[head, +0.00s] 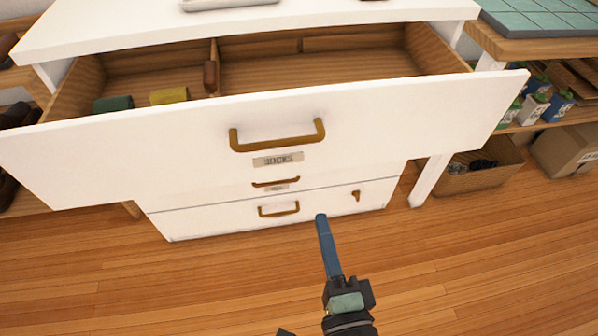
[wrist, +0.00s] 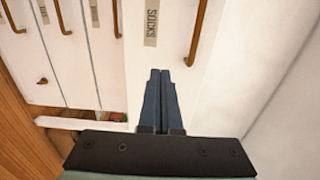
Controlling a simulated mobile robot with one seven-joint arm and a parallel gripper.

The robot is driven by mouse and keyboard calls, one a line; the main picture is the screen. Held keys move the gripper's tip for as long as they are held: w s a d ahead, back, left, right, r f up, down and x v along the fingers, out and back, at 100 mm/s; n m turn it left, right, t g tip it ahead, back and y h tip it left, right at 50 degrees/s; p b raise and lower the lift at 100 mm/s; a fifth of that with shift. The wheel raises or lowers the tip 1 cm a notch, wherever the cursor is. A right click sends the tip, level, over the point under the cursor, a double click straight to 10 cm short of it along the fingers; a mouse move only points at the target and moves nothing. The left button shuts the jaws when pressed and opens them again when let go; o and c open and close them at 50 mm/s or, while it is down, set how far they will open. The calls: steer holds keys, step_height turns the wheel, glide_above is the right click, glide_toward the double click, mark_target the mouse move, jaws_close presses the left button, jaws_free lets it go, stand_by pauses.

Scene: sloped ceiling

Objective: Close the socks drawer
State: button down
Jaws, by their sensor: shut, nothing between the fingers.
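The socks drawer (head: 400,120) is the top drawer of a white dresser, pulled well out, with a wooden inside. Its white front carries a brown handle (head: 278,135) and a label reading SOCKS (head: 278,159). A green roll (head: 113,104), a yellow roll (head: 169,95) and a brown roll (head: 210,76) lie inside. My gripper (head: 321,217) is shut and empty, low in front of the dresser, apart from the handle. In the wrist view, my blue fingers (wrist: 159,72) are together before the white front, beside the handle (wrist: 198,35) and label (wrist: 151,22).
A shelf with boxes and a basket (head: 480,178) stands to the right. The wooden floor (head: 480,270) in front is clear.

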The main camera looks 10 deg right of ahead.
mark_target(303, 148)
steer(key=w+p, duration=0.2)
steer(key=w, duration=1.2)
steer(key=shift+p, duration=0.3)
steer(key=shift+w, duration=0.1)
